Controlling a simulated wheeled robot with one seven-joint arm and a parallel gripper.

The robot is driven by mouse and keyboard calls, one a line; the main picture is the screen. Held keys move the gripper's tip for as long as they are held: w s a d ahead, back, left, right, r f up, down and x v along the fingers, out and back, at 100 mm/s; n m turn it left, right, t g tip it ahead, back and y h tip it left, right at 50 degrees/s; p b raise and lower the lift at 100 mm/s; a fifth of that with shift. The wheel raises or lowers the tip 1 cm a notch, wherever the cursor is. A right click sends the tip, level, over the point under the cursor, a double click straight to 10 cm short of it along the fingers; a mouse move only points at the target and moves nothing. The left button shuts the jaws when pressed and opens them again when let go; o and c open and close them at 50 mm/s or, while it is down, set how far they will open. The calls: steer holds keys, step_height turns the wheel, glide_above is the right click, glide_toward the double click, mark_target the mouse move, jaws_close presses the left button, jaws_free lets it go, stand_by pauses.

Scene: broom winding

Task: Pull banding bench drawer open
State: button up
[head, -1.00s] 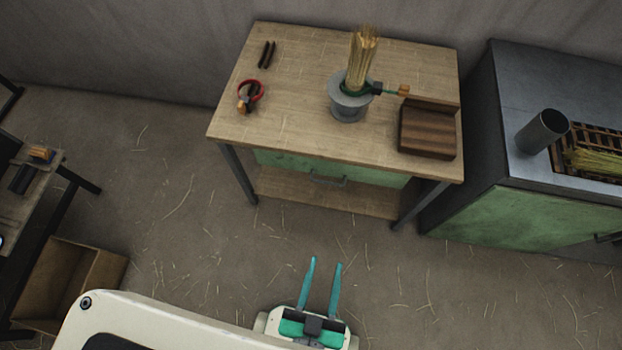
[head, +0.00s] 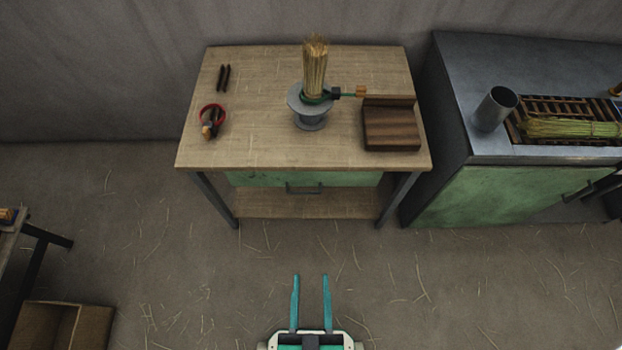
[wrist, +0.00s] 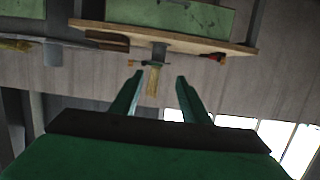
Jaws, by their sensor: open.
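The banding bench (head: 260,150) stands against the back wall in the head view. Its green drawer (head: 345,179) sits under the tabletop and looks shut, with a dark bar handle (head: 304,189) at the middle of its front. In the wrist view the drawer front (wrist: 205,17) shows at the top, above the bench top's edge, with the handle (wrist: 174,3) at the picture's top edge. My gripper (head: 310,277) is open and empty, with its teal fingers apart. It is in front of the bench, below the handle in the picture, and touches nothing.
On the bench are a grey stand holding a straw bundle (head: 315,68), a brown wooden block (head: 390,130), a red ring tool (head: 211,118) and dark sticks (head: 224,77). A green-fronted metal cabinet (head: 500,190) stands to the right. A box (head: 62,325) lies at lower left. Straw-strewn floor before the bench is clear.

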steer(key=shift+w+d+f, duration=0.1)
steer(key=shift+f, duration=0.3)
steer(key=shift+c, duration=1)
steer(key=m+g+y, duration=0.4)
steer(key=m+y, duration=0.6)
steer(key=y, duration=0.2)
glide_toward(303, 193)
steer(key=x, duration=1)
steer(key=shift+w+f, duration=0.2)
steer(key=shift+f, duration=0.1)
